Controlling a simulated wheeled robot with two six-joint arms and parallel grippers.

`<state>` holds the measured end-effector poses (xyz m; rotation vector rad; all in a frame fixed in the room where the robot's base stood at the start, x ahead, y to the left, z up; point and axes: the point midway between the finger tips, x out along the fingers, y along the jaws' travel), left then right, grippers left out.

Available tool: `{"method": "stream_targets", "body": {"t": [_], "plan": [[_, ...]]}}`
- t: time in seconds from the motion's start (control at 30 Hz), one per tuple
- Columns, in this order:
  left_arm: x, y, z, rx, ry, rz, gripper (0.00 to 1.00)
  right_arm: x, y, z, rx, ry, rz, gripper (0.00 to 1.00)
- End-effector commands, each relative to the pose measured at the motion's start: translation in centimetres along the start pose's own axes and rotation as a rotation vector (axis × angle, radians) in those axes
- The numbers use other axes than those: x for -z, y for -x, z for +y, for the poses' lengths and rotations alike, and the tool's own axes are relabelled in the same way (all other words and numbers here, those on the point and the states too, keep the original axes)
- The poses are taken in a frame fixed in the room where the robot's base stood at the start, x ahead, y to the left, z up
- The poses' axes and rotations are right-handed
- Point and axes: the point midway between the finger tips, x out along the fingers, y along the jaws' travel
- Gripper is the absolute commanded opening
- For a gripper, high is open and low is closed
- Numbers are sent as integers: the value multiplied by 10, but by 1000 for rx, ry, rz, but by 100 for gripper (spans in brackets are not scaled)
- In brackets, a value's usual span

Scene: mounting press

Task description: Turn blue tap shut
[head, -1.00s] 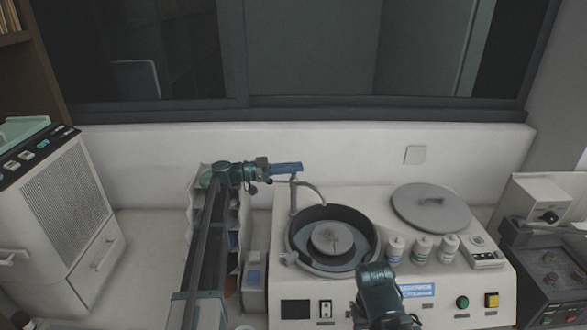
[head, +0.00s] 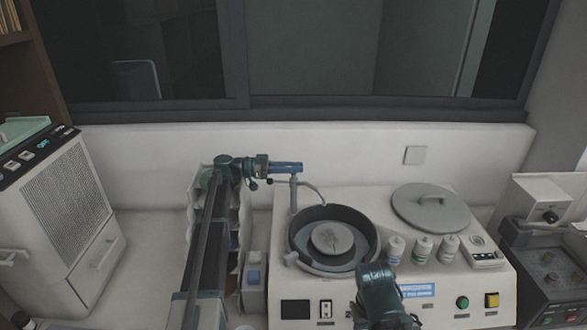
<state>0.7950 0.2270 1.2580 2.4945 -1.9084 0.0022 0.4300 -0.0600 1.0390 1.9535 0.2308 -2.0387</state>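The blue tap handle (head: 287,167) is a short blue bar lying level on top of a thin grey tap pipe (head: 293,195), left of the round bowl. My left gripper (head: 268,168) is at the left end of the blue handle and seems to meet it. Its fingers are small and dark here, so I cannot tell if they are closed on the handle. A teal part of my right arm shows at the bottom centre; its gripper fingers do not show.
The tap's spout curves over a round bowl (head: 367,239) in a white machine. Right of it are a grey lid (head: 432,207), small white bottles (head: 395,250) and buttons. A white wall stands close behind. A white box unit (head: 60,215) is at the far left.

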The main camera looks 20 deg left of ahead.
Motion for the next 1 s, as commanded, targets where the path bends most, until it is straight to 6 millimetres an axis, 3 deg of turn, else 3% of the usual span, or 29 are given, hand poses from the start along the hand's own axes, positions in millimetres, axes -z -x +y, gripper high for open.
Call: {"method": "stream_targets", "body": {"t": [0.03,0.1,0.13,0.57,0.93,1.0], "plan": [[0,0,0,0,0,0,30,0,0,0,0,0,0,50],[0,0,0,0,0,-1,42,0,0,0,0,0,0,50],[0,0,0,0,0,-1,44,0,0,0,0,0,0,50],[5,0,0,0,0,-1,44,0,5,0,0,-1,0,50],[45,0,0,0,0,-1,44,-3,44,4,2,-8,0,50],[38,-1,26,0,0,-1,44,-2,38,3,2,-8,0,50]]}}
